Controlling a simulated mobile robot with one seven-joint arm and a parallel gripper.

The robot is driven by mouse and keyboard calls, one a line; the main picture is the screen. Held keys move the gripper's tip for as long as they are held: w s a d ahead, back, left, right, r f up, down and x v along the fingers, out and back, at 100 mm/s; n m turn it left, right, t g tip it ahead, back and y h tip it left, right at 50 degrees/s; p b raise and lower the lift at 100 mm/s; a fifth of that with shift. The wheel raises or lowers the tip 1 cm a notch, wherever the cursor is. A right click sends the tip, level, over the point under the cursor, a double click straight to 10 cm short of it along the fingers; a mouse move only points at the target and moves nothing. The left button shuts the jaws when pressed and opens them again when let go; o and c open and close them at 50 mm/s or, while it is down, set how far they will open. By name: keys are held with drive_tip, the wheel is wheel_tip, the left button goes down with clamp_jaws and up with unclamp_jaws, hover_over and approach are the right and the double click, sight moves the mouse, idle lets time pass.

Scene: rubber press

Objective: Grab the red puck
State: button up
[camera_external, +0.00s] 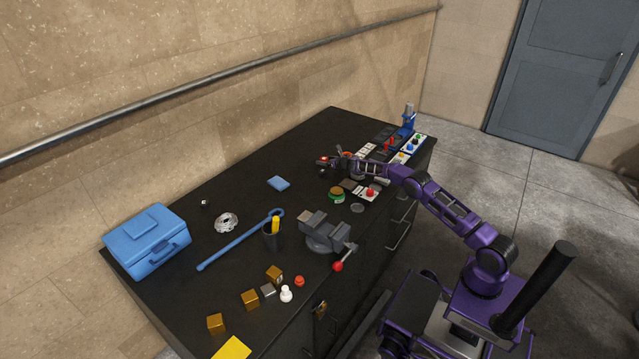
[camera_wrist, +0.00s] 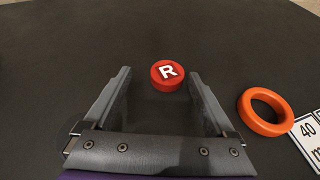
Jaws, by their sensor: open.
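The red puck (camera_wrist: 167,77) is a short round disc with a white letter R on top. In the wrist view it lies on the dark tabletop, ahead of and between the two fingers, closer to the right one. My gripper (camera_wrist: 159,76) is open and empty, with a finger on each side and the puck near the line of the fingertips. In the external view my gripper (camera_external: 328,161) is low over the far part of the black table (camera_external: 240,185), with a small red spot at its tips. Whether the fingers touch the puck cannot be told.
An orange ring (camera_wrist: 264,111) lies right of my gripper, beside a white card marked 40 (camera_wrist: 308,135). A blue pad (camera_external: 278,183), a green-and-orange round item (camera_external: 336,194) and a vise (camera_external: 325,232) are on the table. The tabletop beyond the puck is clear.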

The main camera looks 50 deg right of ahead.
drive_tip(key=shift+w+d+p, duration=0.2)
drive_tip(key=shift+d+p, duration=0.25)
drive_tip(key=shift+d, duration=0.15)
drive_tip(key=shift+c, duration=0.2)
drive_tip(key=c, duration=1.4)
